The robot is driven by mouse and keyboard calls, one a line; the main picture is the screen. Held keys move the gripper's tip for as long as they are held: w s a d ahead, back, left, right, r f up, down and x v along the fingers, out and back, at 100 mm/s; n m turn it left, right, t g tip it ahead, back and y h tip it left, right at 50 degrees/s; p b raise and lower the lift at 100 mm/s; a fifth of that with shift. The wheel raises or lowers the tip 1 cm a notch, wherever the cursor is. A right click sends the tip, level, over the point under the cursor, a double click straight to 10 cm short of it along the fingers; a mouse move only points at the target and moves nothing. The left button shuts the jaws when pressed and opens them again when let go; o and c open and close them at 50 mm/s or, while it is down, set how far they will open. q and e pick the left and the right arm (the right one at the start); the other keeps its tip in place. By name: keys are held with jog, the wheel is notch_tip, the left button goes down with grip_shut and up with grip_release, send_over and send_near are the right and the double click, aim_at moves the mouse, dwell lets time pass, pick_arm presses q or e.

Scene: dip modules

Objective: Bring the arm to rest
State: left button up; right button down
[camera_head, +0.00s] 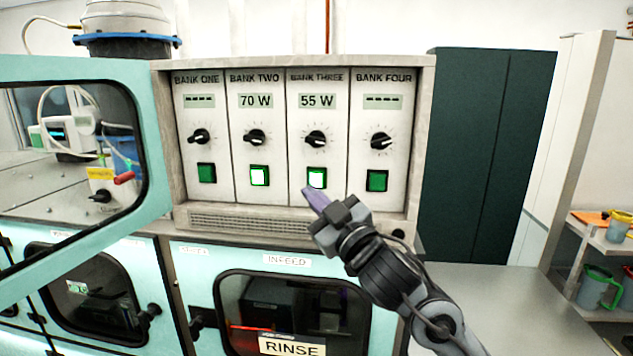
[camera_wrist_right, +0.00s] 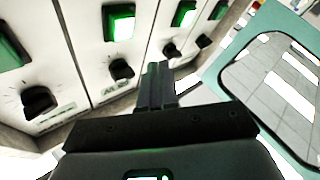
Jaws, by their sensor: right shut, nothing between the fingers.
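My right gripper (camera_head: 312,196) is in front of the control panel (camera_head: 300,208), its fingertips just below the lit button (camera_head: 317,177) of BANK THREE. Whether it touches the panel I cannot tell. The gripper is shut and empty; in the right wrist view its closed fingers (camera_wrist_right: 156,85) show in front of the panel's knobs and buttons. The BANK TWO button (camera_head: 259,175) is lit too, and that display reads 70 W; BANK THREE reads 55 W. The BANK ONE button (camera_head: 206,172) and BANK FOUR button (camera_head: 377,181) are unlit green, with dashes on their displays. My left gripper is out of view.
An open teal door (camera_head: 150,120) with a window stands at the left. Below the panel is a teal cabinet with an INFEED window door labelled RINSE (camera_head: 290,347).

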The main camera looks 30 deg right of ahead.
jog(key=f+g, duration=0.1)
jog(key=f, duration=0.3)
jog(key=a+f+g+p, duration=0.1)
jog(key=f, duration=0.3)
jog(key=s+a+f+m+h, duration=0.1)
jog(key=f, duration=0.3)
jog(key=shift+g+p, duration=0.3)
jog(key=shift+g, duration=0.1)
jog(key=s+a+f+m+g+h+p, duration=0.15)
jog(key=s+f+g, duration=0.35)
jog(key=s+f, duration=0.7)
jog(key=s+f+m+g+p, duration=0.2)
jog(key=s+f+g, duration=0.45)
jog(key=f, duration=0.95)
jog(key=s+f+g+p, duration=0.1)
jog(key=s+f, duration=0.2)
jog(key=s, duration=0.5)
jog(key=s+f+g+p, duration=0.1)
jog(key=s+f+g, duration=0.1)
jog(key=s, duration=0.7)
jog(key=shift+s+d+f, duration=0.15)
jog(key=shift+s+f, duration=0.1)
jog(key=shift+f, duration=0.3)
